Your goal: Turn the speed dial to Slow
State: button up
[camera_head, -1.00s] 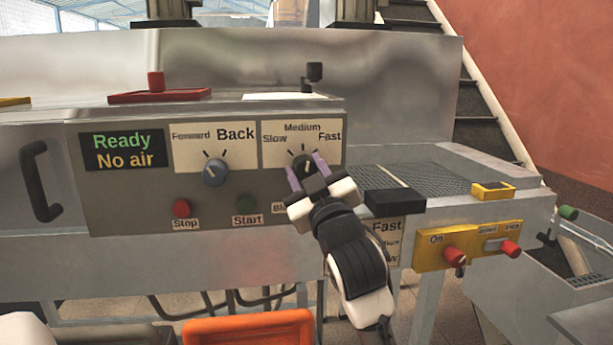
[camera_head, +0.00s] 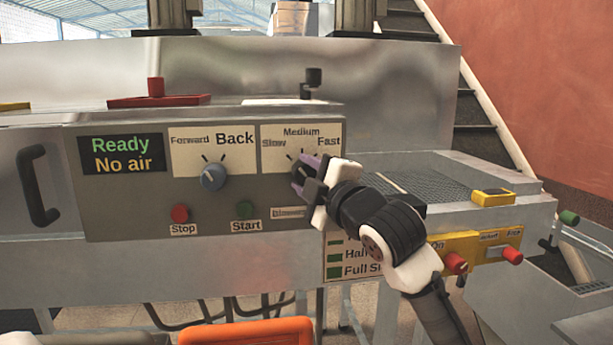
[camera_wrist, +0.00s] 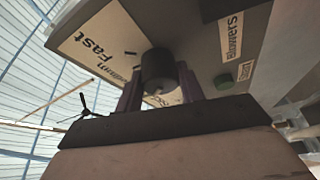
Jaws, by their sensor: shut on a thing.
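The speed dial (camera_wrist: 158,70) is a dark round knob on the grey control panel (camera_head: 120,205). Its label plate (camera_head: 272,163) reads Slow at left, Medium at top and Fast at right. Fast is in the largest letters, also in the wrist view. My gripper (camera_head: 303,177) is shut on the dial, reaching in from the lower right. In the wrist view the dial sits between its two purple-grey fingers (camera_wrist: 160,92). In the head view my gripper largely hides the dial, and its pointer direction cannot be read.
The Forward/Back dial (camera_head: 213,176) is left of the speed dial. The red Stop (camera_head: 180,214) and green Start (camera_head: 246,210) buttons sit below. A yellow switch box (camera_head: 482,248) is at right, behind my arm. An orange crate (camera_head: 246,333) stands in front.

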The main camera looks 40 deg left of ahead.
jog(key=shift+n, duration=0.6)
jog(key=o, duration=1)
jog(key=shift+d, duration=0.1)
jog(key=b+v, duration=0.1)
jog(key=v, duration=0.5)
jog(key=b+v, duration=0.2)
jog(key=v, duration=0.5)
jog(key=shift+d+r, duration=0.2)
jog(key=shift+d, duration=0.15)
jog(key=shift+s, duration=0.1)
